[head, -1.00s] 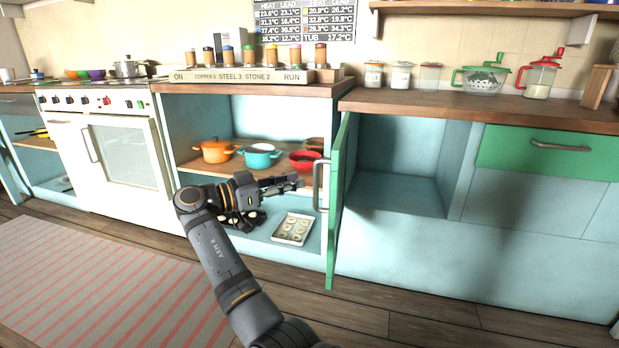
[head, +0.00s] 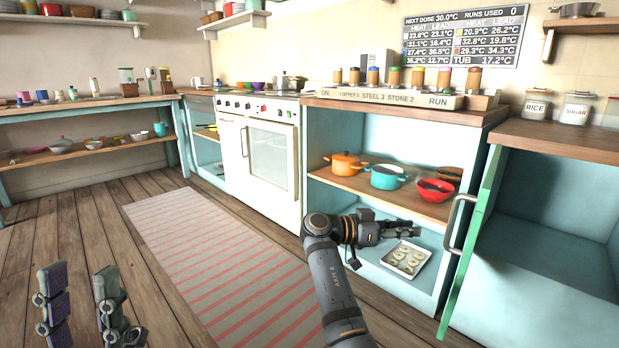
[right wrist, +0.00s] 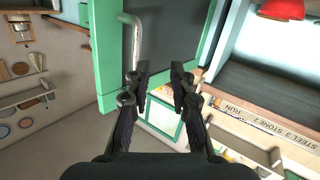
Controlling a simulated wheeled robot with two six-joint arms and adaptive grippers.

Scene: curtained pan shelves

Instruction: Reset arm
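My right arm comes up from the bottom middle of the head view. Its gripper (head: 412,229) is in front of the lower part of the open shelf unit, left of the green door. In the right wrist view the fingers (right wrist: 160,70) are spread apart with nothing held between them. The green door (right wrist: 107,55) and its metal handle (right wrist: 136,40) show beyond them, the handle outside the fingers. My left gripper (head: 80,280) is at the bottom left of the head view, its fingers apart and empty, over the wooden floor.
The open green door (head: 466,260) stands out from the cabinet, with its handle (head: 456,222) facing my right gripper. A tray of round pieces (head: 406,259) lies on the bottom shelf. Orange (head: 345,164), teal (head: 387,177) and red (head: 436,189) pots stand above. Floor and striped rug (head: 215,262) are clear.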

